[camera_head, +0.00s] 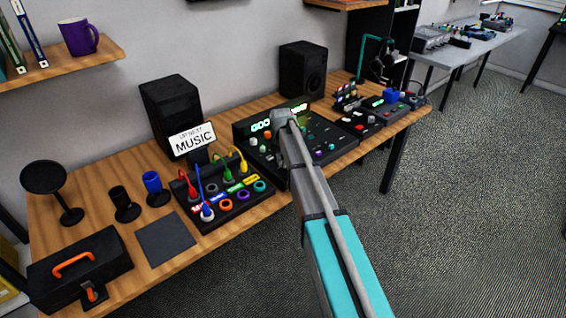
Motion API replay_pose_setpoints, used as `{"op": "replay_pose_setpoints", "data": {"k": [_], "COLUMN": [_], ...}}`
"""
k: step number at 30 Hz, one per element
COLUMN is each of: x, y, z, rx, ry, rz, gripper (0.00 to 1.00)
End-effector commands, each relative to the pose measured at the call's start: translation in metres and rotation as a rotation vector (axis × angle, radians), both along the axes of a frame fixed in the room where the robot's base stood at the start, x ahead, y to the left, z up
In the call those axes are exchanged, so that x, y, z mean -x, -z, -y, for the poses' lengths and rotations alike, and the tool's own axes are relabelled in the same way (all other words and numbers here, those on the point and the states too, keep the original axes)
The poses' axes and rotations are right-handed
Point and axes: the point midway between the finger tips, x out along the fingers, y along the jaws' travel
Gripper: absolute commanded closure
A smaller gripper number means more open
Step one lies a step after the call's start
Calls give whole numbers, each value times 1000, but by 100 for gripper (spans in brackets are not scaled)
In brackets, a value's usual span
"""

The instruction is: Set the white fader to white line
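A black mixer console (243,129) with a lit green display stands on the wooden desk, near its middle. Small coloured knobs show on its panel, among them a pale one (254,142) at the left. I cannot make out the white fader or a white line; they are too small or hidden behind my arm. My arm reaches in from the bottom right and covers the middle of the console. The end of my arm, with my gripper (284,119), is over the console. Its fingers cannot be made out.
A black cable box (222,215) with coloured plugs stands left of the console. A music sign (192,139), two speakers (172,108) and a second device (362,122) stand nearby. A toolbox (80,268) lies at the front left. Open floor is at the right.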

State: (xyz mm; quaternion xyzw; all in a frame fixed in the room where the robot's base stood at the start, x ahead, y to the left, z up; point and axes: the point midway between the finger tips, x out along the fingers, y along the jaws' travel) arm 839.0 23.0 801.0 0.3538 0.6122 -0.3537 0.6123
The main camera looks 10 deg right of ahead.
Motion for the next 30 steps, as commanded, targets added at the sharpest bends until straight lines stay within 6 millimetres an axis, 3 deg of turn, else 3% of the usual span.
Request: {"op": "replay_pose_setpoints", "data": {"k": [3,17,30], "x": [0,3,39], "y": [0,0,0], "z": [0,1,21], "rx": [0,0,0], "ry": [0,0,0], "rz": [0,0,-1], "gripper": [43,43,43]}}
